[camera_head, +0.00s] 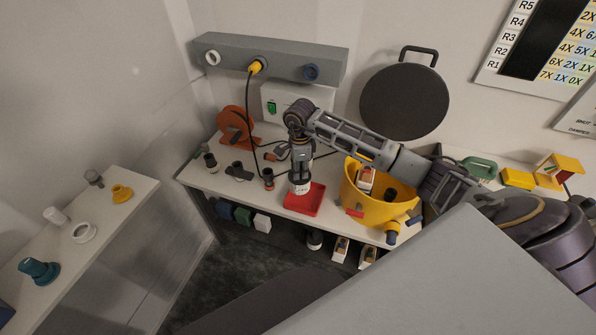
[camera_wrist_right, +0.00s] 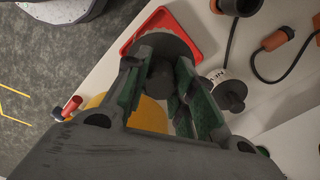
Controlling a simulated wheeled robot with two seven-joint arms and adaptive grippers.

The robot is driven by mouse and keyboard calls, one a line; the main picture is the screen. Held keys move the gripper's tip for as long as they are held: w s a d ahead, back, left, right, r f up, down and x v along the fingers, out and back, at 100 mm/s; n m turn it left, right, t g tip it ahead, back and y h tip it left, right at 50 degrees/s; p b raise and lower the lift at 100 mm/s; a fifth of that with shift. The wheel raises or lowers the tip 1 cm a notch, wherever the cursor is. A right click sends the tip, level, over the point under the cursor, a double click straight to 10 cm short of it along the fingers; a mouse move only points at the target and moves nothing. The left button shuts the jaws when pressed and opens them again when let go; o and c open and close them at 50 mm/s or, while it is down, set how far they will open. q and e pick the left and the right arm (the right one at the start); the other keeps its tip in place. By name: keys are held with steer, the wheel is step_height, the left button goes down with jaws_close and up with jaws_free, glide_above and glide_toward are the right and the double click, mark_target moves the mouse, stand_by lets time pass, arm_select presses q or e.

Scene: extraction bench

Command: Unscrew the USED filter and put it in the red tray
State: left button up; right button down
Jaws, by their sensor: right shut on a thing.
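My right gripper (camera_head: 300,168) points down over the red tray (camera_head: 312,207) and is shut on a filter (camera_head: 299,188), a dark cylinder with a pale band. I cannot read a label on it. In the right wrist view the filter (camera_wrist_right: 160,47) sits between the fingers, and the red tray (camera_wrist_right: 127,47) lies behind it. The filter hides much of the tray, and I cannot tell whether it touches the tray floor. My left gripper is not in view.
A yellow bucket (camera_head: 350,205) stands right of the tray. Left of the tray are dark fittings (camera_head: 238,171) and a cable with an orange connector (camera_wrist_right: 273,40). A lettered white-and-dark part (camera_wrist_right: 216,76) is close to my fingers. A grey wall box (camera_head: 285,60) hangs behind.

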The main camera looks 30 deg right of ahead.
steer(key=m, duration=0.3)
steer(key=d+m, duration=0.1)
steer(key=m, duration=0.2)
steer(key=shift+w+d+r, duration=0.15)
steer(key=shift+w, duration=0.05)
steer(key=m, duration=0.3)
steer(key=d+m, duration=0.1)
steer(key=m, duration=0.8)
steer(key=shift+d+m, duration=0.25)
steer(key=shift+m, duration=0.05)
steer(key=m, duration=0.5)
steer(key=shift+m, duration=0.3)
